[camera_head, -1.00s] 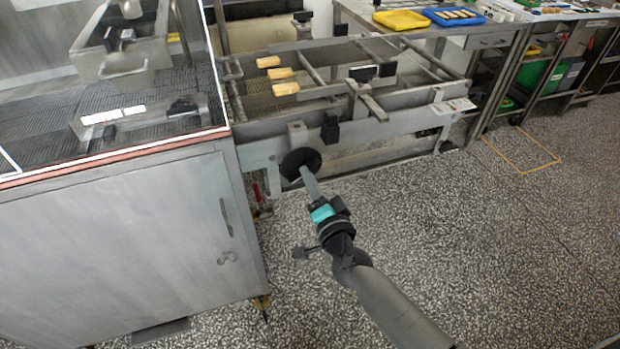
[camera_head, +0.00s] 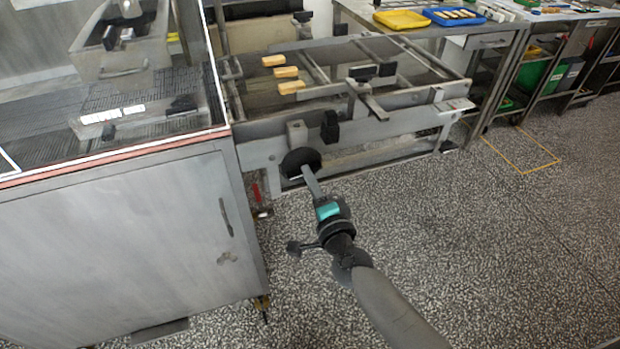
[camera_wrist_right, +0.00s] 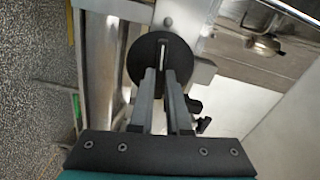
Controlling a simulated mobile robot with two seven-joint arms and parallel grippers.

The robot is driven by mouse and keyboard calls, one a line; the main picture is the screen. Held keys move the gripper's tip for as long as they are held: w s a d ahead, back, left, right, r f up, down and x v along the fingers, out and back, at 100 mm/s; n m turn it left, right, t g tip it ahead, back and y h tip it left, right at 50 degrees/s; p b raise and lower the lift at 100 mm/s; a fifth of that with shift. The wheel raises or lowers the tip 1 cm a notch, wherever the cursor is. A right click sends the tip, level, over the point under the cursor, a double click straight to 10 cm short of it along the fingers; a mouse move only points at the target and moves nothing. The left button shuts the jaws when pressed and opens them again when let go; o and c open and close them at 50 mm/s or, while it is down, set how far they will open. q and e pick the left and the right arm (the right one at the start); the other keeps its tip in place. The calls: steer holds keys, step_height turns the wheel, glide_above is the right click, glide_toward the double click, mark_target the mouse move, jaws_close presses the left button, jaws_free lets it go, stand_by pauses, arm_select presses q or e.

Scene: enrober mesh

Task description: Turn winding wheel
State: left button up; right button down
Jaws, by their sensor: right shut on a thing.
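The winding wheel (camera_head: 300,161) is a black disc on the side of the steel frame, just right of the big cabinet. In the right wrist view the wheel (camera_wrist_right: 144,50) fills the upper middle, with a pale upright bar at its centre. My right gripper (camera_head: 308,178) reaches up to the wheel's front. In the right wrist view its two grey fingers (camera_wrist_right: 163,75) are close together on the bar at the wheel's middle, shut on the wheel. The fingers hide the lower part of the wheel. My left gripper is not in view.
The steel cabinet (camera_head: 120,240) stands close to the left of my right arm. Three yellowish bars (camera_head: 279,73) lie on the frame's mesh above the wheel. Black knobs (camera_head: 330,126) stick out near the wheel. The speckled floor (camera_head: 480,250) at right is clear.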

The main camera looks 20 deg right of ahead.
steer(key=c, duration=0.9)
jaws_free()
steer(key=s, duration=1.5)
steer(key=shift+s+d, duration=0.15)
steer(key=shift+d, duration=0.1)
steer(key=s+f+n+g, duration=0.3)
steer(key=f+n, duration=0.1)
steer(key=f, duration=0.5)
steer(key=s+f+n+g+y, duration=0.1)
steer(key=s+f+n+g, duration=0.15)
steer(key=f, duration=0.65)
steer(key=s+f+n+g, duration=0.3)
steer(key=f+n, duration=0.1)
steer(key=f, duration=0.5)
steer(key=s+d+f+n+g, duration=0.1)
steer(key=s+f+n+g, duration=0.1)
steer(key=s+f, duration=0.2)
steer(key=s+d+f+n+g+h, duration=0.1)
steer(key=s+f+n+g, duration=0.2)
steer(key=s, duration=0.7)
steer(key=s+d+f+n+g, duration=0.1)
steer(key=s+f+n+g, duration=0.1)
steer(key=s+f, duration=0.5)
steer(key=shift+s+d+n+g+h, duration=0.15)
steer(key=shift+s+n+g+h, duration=0.15)
steer(key=shift+g, duration=0.45)
